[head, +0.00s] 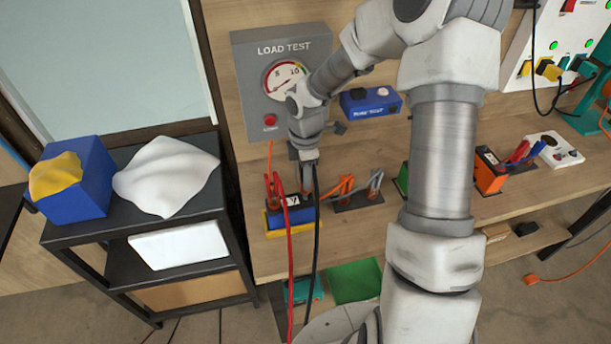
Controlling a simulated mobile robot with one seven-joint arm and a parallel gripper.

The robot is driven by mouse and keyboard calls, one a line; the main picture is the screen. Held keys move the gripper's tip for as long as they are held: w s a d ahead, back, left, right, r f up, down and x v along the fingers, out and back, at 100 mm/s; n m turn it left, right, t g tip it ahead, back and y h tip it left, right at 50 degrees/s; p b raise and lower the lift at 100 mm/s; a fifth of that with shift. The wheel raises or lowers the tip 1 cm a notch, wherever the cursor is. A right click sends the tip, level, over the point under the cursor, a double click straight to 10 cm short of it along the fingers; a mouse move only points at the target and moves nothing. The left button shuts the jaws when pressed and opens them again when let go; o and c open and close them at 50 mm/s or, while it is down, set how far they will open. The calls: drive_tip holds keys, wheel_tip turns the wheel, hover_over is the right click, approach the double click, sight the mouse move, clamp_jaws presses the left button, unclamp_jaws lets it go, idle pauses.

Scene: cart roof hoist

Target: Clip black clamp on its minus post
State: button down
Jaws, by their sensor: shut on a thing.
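A blue battery (278,219) with a white label stands on the bench near its front edge. A red clamp (270,187) is at the left of its top, and a red cable (290,255) hangs down from there. My gripper (309,189) points down over the right part of the battery, shut on the black clamp. The black cable (316,240) runs from the gripper down past the front of the bench. The clamp jaws and the minus post are small and mostly hidden by my gripper, so I cannot tell whether they touch.
Stands with orange clamps (344,184) and grey clamps (375,184) are close to the right of the battery. A load test box (283,75) is on the back panel, with a blue box (371,102) right of it. A dark shelf cart (75,233) stands left of the bench.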

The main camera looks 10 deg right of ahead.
drive_tip(key=shift+f+b, duration=1)
drive_tip(key=shift+f, duration=0.65)
idle(0.4)
drive_tip(key=c, duration=0.6)
unclamp_jaws()
wheel_tip(320, 180, up, 18)
drive_tip(key=shift+f, duration=0.25)
drive_tip(key=shift+s, duration=0.1)
